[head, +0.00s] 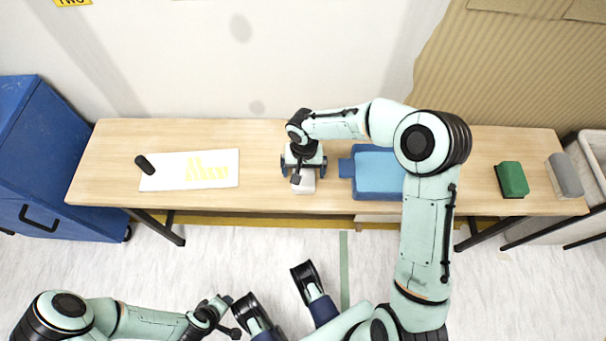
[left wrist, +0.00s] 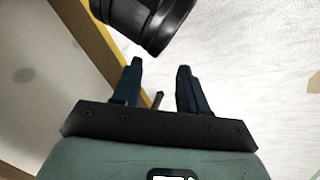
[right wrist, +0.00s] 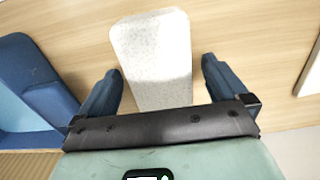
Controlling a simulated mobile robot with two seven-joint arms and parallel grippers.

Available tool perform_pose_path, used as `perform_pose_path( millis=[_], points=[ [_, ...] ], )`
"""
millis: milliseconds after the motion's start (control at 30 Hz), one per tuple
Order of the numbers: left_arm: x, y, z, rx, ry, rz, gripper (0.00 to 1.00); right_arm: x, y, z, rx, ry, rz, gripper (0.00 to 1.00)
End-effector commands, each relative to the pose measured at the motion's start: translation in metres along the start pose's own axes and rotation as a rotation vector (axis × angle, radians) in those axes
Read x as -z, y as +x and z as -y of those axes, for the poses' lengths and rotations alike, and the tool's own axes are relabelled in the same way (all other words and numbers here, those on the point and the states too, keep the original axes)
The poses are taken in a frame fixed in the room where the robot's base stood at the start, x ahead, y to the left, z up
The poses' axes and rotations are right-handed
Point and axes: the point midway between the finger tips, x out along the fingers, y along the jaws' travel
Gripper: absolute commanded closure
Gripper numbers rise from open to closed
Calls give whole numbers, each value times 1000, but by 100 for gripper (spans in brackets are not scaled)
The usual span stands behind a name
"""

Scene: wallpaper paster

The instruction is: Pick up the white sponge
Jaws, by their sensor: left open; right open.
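The white sponge (head: 304,183) lies on the wooden table near its front edge, partly covered by my right gripper (head: 304,166) in the head view. In the right wrist view the sponge (right wrist: 152,60) is a pale speckled block between the two blue fingers of my right gripper (right wrist: 160,85). The fingers are open, with a gap on each side of it. My left gripper (left wrist: 160,85) is open and empty, away from the table at the lower left of the head view.
A blue tray (head: 378,172) lies right of the sponge on the table (head: 262,145). A white sheet with yellow markings (head: 215,160) and a black cylinder (head: 144,164) lie left. A green block (head: 512,178) and a grey block (head: 565,175) sit at the right end.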

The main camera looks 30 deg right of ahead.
Motion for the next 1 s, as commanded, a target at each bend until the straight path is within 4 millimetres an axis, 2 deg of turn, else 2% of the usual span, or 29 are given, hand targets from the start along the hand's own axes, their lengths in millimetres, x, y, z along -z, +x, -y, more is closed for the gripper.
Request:
perform_pose_path(
  millis=[267, 300, 433, 767, 867, 1000],
  points=[
    [2, 1, 0, 0, 0, -6, 57, 0, 3, 0, 0, 0, -1, 0],
    [2, 1, 0, 0, 0, -6, 57, 0, 3, 0, 0, 0, -1, 13],
    [2, 1, 0, 0, 0, -5, 57, 0, 3, 0, 0, 0, -1, 55],
    [0, 0, 0, 0, 0, -2, 57, 0, 0, 0, 1, 0, -2, 55],
    [-3, -4, -1, -1, 1, 10, 57, 1, -11, 0, 2, 0, -4, 55],
    [-14, -14, -5, -3, 4, 42, 57, 1, -41, 0, 2, 1, -8, 55]
  ],
)
